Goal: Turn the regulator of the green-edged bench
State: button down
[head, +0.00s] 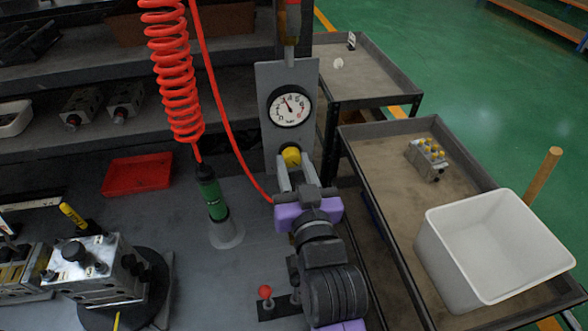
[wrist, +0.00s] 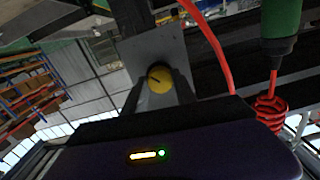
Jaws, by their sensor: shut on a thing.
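The regulator's yellow knob (head: 291,156) sits low on a grey upright plate (head: 268,75), below a round white pressure gauge (head: 289,106). The gauge's needle points up and slightly left. My gripper (head: 291,168) reaches up to the knob from the front and is shut on it, with a finger at each side. In the wrist view the knob (wrist: 159,79) faces me with a dark pointer mark pointing to the upper left. The knob's lower part is partly hidden by my gripper. I cannot make out a green edge on this bench (head: 190,265).
A red hose (head: 228,125) hangs close to my gripper's left. A green-handled tool (head: 212,195) hangs from a red coil (head: 175,75). A valve block (head: 95,272) stands on a dark turntable at left. A cart (head: 382,160) with a white bin (head: 490,250) stands at right.

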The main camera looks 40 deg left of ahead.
jog(key=shift+n, duration=0.4)
jog(key=c, duration=1)
grip_release()
